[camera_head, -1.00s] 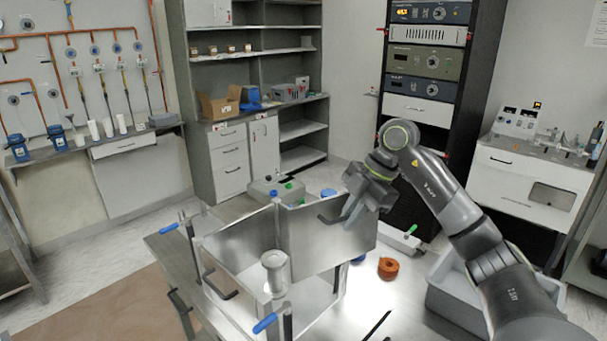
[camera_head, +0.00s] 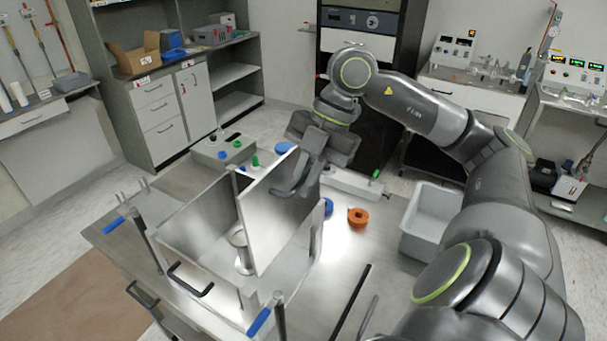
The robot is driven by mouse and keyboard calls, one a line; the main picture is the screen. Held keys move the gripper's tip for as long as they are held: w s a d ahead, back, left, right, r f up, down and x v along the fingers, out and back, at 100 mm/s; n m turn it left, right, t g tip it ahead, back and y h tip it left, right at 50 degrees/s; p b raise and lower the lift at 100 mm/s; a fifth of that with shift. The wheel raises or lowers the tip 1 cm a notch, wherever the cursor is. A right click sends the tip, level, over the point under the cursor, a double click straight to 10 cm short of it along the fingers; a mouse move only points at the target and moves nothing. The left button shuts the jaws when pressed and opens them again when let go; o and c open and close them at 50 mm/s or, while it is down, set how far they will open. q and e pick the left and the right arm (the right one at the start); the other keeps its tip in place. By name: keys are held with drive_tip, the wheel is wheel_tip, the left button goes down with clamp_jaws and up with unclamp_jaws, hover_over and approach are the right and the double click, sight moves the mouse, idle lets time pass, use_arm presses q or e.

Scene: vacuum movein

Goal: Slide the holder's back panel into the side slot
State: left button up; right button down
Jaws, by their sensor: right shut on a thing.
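The holder (camera_head: 190,222) is an open metal box on the table, with black handles, blue-tipped clamp levers and a pale cylindrical fitting (camera_head: 243,262) inside. The back panel (camera_head: 268,225) is a flat, bright metal plate. My right gripper (camera_head: 286,190) is shut on its upper right edge. The panel stands roughly upright, slanting across the holder's right part and covering some of its inside and the fitting. I cannot tell whether its lower edge touches the holder or sits in the side slot; the slot is not clear. My left gripper is not in view.
On the table are an orange ring (camera_head: 358,217), a blue round part (camera_head: 328,207) and dark rods (camera_head: 350,300). A grey bin (camera_head: 428,220) stands at the right.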

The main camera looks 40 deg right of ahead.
use_arm(q)
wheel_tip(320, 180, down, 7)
drive_tip(key=b, duration=0.6)
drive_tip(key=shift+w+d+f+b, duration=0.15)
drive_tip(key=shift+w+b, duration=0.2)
drive_tip(key=shift+b, duration=0.05)
use_arm(e)
wheel_tip(320, 180, down, 9)
drive_tip(key=shift+f, duration=0.2)
drive_tip(key=shift+w+r, duration=0.1)
drive_tip(key=shift+w, duration=0.1)
drive_tip(key=shift+w+a+r, duration=0.1)
drive_tip(key=shift+w+a, duration=0.1)
drive_tip(key=shift+w, duration=0.25)
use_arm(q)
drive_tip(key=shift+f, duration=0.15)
use_arm(e)
drive_tip(key=shift+f, duration=0.3)
use_arm(q)
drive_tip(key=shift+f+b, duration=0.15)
drive_tip(key=shift+b, duration=0.2)
use_arm(e)
drive_tip(key=shift+f, duration=0.15)
